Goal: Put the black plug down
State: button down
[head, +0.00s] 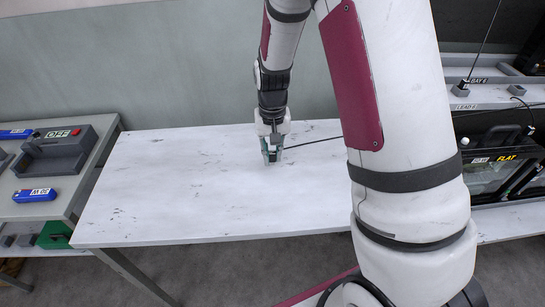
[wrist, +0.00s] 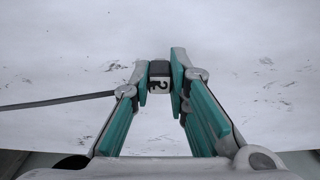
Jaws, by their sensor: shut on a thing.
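My gripper (head: 271,152) is low over the white table (head: 180,190) in the head view. In the wrist view my gripper (wrist: 161,78) has its two teal-padded fingers shut on the black plug (wrist: 159,69). The plug carries a white label with a dark mark that looks like a "2". A dark cable (wrist: 60,101) runs from beside the plug to the left in the wrist view. In the head view the cable (head: 315,141) runs right and passes behind my arm. I cannot tell whether the plug touches the tabletop.
The white table is otherwise bare around my gripper. At the left, a grey table holds a dark grey tray (head: 60,150) with an "OFF" label and blue labelled pieces (head: 35,195).

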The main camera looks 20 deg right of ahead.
jog(key=shift+f, duration=0.9)
jog(key=shift+f, duration=0.2)
jog(key=c, duration=1.5)
grip_release()
jog(key=shift+c, duration=0.2)
jog(key=shift+r, duration=0.1)
